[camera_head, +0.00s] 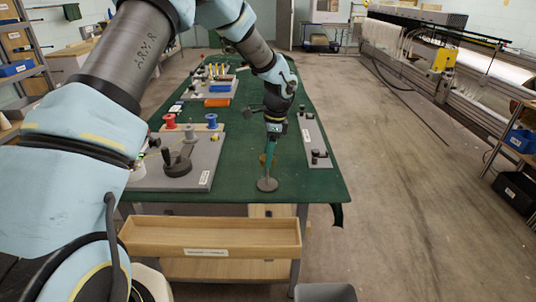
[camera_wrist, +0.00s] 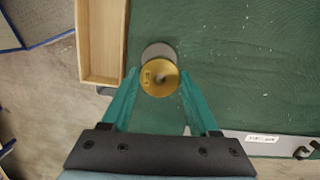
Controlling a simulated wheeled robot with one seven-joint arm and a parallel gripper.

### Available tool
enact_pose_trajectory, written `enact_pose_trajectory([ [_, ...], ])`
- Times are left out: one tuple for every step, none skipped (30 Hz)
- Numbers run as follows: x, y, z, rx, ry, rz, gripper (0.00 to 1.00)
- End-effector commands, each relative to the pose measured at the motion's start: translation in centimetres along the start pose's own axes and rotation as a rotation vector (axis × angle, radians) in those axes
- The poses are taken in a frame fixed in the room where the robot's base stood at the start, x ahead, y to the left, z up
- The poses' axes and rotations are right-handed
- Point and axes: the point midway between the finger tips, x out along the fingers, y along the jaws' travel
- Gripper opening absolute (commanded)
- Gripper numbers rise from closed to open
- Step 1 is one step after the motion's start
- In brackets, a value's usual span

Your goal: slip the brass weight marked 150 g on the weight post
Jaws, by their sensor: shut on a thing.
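My gripper (camera_head: 270,148) is shut on a round brass weight (camera_wrist: 160,77), which shows between the green fingertips in the wrist view. The weight has a dark centre hole and a small mark too blurred to read. In the head view the brass weight (camera_head: 263,158) shows just at the fingertips, above the table. The weight post has a round grey base (camera_head: 267,184) on the green table near its front edge. In the wrist view the base (camera_wrist: 157,49) is partly hidden behind the weight. I cannot tell whether the post passes through the hole.
A wooden tray (camera_head: 212,236) hangs at the table's front edge. A grey board (camera_head: 205,172) with spools and a dark knob stands left of the post. A narrow grey plate (camera_head: 315,140) lies to the right. Green tabletop (camera_head: 240,140) is free around the base.

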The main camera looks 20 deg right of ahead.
Motion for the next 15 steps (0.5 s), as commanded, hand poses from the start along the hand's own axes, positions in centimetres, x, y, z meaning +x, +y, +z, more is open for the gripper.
enact_pose_trajectory([
  [-0.03, -0.01, -0.01, 0.0, 0.0, 0.0, 0.0],
  [-0.03, -0.01, -0.01, 0.0, 0.0, 0.0, 0.0],
  [-0.03, -0.01, -0.01, 0.0, 0.0, 0.0, 0.0],
  [-0.02, -0.01, -0.01, 0.0, 0.0, 0.0, 0.0],
  [0.0, -0.01, -0.02, 0.0, 0.0, 0.0, 0.0],
  [0.03, -0.01, -0.03, 0.0, 0.0, 0.0, 0.0],
  [0.07, -0.01, -0.03, 0.0, 0.0, 0.0, 0.0],
  [0.11, -0.01, -0.04, 0.0, 0.0, 0.0, 0.0],
  [0.18, 0.0, -0.05, 0.0, 0.0, 0.0, 0.0],
  [0.23, 0.0, -0.06, 0.0, 0.0, 0.0, 0.0],
  [0.29, 0.0, -0.07, 0.0, 0.0, 0.0, 0.0],
  [0.36, 0.0, -0.08, 0.0, 0.0, 0.0, 0.0],
  [0.42, 0.0, -0.09, 0.0, 0.0, 0.0, 0.0],
  [0.46, 0.0, -0.1, 0.0, 0.0, 0.0, 0.0],
  [0.52, 0.0, -0.11, 0.0, 0.0, 0.0, 0.0],
])
